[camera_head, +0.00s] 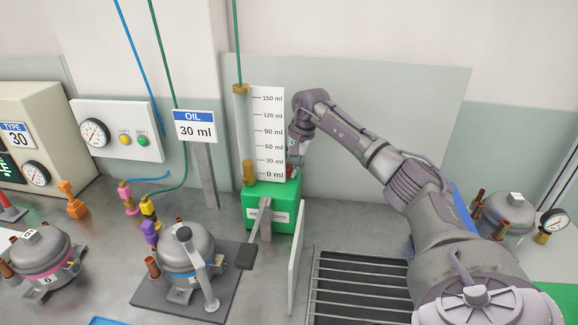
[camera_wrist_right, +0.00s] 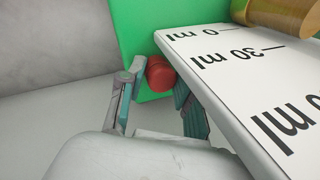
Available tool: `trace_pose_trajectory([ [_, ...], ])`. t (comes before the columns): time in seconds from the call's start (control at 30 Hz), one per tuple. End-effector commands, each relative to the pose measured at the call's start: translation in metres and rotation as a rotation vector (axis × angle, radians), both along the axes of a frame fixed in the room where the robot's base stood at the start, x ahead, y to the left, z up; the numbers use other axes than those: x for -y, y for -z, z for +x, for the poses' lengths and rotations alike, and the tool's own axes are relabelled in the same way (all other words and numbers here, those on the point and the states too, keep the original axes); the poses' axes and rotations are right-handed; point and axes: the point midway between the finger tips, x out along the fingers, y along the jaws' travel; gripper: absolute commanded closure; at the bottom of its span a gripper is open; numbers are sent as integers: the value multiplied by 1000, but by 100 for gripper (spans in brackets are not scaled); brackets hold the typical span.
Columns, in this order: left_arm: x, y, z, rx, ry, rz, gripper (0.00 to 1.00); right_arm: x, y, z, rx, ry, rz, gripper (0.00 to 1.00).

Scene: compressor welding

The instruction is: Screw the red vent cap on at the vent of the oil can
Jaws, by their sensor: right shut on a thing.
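The green oil can (camera_head: 262,192) stands on the bench behind a white board with ml marks; it also shows in the wrist view (camera_wrist_right: 142,25). The red vent cap (camera_wrist_right: 160,74) is at the can's green face, beside the board's edge. My right gripper (camera_wrist_right: 157,92) is shut on the cap, with a finger on each side. The vent is hidden, so I cannot tell how far the cap is seated. My left gripper is not in view.
The ml board (camera_head: 266,125) stands close beside my right gripper. An OIL 30 ml sign (camera_head: 195,127) is to the left. Compressors (camera_head: 185,248) stand on the bench in front. A dark slatted grate (camera_head: 355,290) lies below my right arm.

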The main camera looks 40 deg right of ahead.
Motion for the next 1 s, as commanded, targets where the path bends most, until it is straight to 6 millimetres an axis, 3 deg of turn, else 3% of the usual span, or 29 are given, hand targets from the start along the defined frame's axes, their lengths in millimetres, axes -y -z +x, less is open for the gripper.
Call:
trace_pose_trajectory([
  [0.23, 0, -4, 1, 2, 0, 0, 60, 0, -2, 0, 1, 47, -1, 100],
  [0.6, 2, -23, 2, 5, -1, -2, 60, -2, -1, 0, 0, 476, -8, 100],
  [0.87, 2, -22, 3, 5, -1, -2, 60, -2, 1, -1, -4, 504, -8, 100],
  [0.9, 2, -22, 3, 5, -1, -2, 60, -2, 2, -1, -5, 503, -7, 61],
  [1.0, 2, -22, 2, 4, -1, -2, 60, -3, 2, -1, -5, 501, -5, 45],
])
